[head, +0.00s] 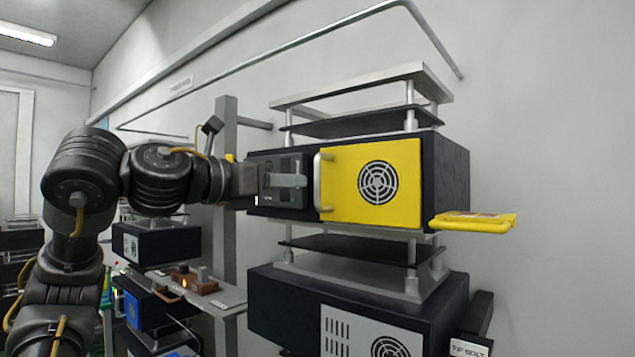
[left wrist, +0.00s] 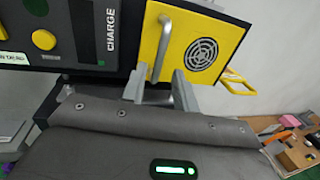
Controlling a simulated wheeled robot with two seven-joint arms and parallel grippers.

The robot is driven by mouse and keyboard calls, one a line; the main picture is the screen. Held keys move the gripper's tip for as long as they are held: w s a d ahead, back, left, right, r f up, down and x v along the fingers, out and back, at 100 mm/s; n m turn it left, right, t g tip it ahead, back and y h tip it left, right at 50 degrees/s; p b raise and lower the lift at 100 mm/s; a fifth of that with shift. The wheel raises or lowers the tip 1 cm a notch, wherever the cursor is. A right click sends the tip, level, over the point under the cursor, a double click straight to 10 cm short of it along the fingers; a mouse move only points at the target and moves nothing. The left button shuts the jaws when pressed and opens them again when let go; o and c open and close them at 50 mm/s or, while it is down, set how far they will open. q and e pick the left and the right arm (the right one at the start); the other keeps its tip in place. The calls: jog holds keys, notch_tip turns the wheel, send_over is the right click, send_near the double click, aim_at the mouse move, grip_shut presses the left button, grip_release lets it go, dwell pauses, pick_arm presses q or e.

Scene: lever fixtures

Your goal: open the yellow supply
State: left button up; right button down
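The yellow supply is a dark box with a yellow front door (head: 370,182) that carries a round fan grille and looks closed. A silver vertical bar handle (head: 317,183) stands on the door's left edge. My left gripper (head: 299,181) reaches in from the left, just beside the handle. In the left wrist view the gripper (left wrist: 160,88) has its fingers apart, and the lower part of the handle (left wrist: 158,48) shows between them in the picture. I cannot tell whether they touch it. The yellow door (left wrist: 205,45) fills the upper middle there. My right gripper is in neither view.
A yellow bar-edged shelf (head: 475,220) sticks out right of the supply. A dark unit with a white front (head: 365,332) is below. A grey post (head: 227,120) rises behind my left arm. A dark panel marked CHARGE (left wrist: 90,35) lies left of the door.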

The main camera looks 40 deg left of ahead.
aim_at(315, 182)
pick_arm(q)
jog(key=shift+w+d+p, duration=0.2)
jog(key=shift+w+p, duration=0.2)
jog(key=shift+w, duration=0.85)
jog(key=shift+w+d+p, duration=0.25)
jog(key=shift+w+p, duration=0.2)
jog(key=shift+w, duration=0.8)
jog(key=shift+w+d+p, duration=0.2)
jog(key=shift+w+p, duration=0.2)
jog(key=shift+w, duration=0.85)
jog(key=shift+c, duration=0.4)
jog(key=c, duration=0.5)
grip_shut()
